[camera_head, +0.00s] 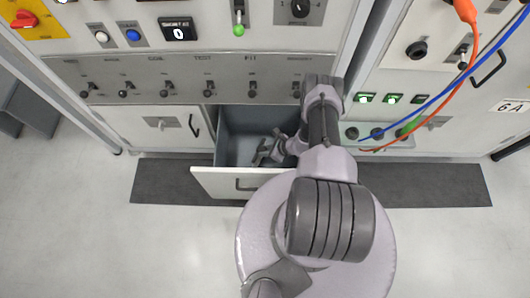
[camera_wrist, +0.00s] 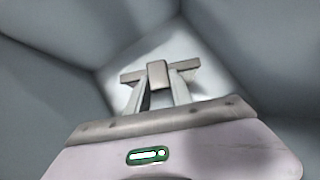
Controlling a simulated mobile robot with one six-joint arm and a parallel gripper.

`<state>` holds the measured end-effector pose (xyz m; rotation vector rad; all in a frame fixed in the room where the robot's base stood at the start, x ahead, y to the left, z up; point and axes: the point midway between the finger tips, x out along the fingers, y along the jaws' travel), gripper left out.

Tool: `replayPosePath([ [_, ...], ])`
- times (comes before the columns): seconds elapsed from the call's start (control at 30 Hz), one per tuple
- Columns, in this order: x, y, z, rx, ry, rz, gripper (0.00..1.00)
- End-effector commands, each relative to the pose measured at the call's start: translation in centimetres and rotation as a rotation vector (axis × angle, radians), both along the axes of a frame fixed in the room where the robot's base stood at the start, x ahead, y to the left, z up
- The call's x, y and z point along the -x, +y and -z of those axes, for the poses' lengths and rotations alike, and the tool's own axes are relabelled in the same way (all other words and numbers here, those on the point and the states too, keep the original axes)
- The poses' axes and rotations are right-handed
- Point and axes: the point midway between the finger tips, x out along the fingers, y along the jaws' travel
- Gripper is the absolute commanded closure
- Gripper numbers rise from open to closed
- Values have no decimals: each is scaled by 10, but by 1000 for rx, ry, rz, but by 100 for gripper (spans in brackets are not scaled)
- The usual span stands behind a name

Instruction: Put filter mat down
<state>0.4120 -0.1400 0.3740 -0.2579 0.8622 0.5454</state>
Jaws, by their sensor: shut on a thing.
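My gripper (camera_head: 264,156) reaches down into an open grey drawer (camera_head: 228,137) below the switch panel in the head view. The mat cannot be made out in the head view.
The drawer's white front (camera_head: 215,184) stands pulled out over a dark floor mat (camera_head: 165,182). The switch panel (camera_head: 180,72) rises above the drawer. Orange and blue cables (camera_head: 473,50) hang at the right.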

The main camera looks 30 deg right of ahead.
Motion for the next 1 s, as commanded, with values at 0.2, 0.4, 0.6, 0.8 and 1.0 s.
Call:
replayPosePath([
  [0.2,-1,-1,0,1,-2,0,100],
  [0.4,-1,0,2,1,-2,0,54],
  [0.6,-1,0,2,1,-2,0,52],
  [0.8,3,-4,-9,0,0,3,52],
  [1.0,32,-23,-57,-1,-1,5,52],
])
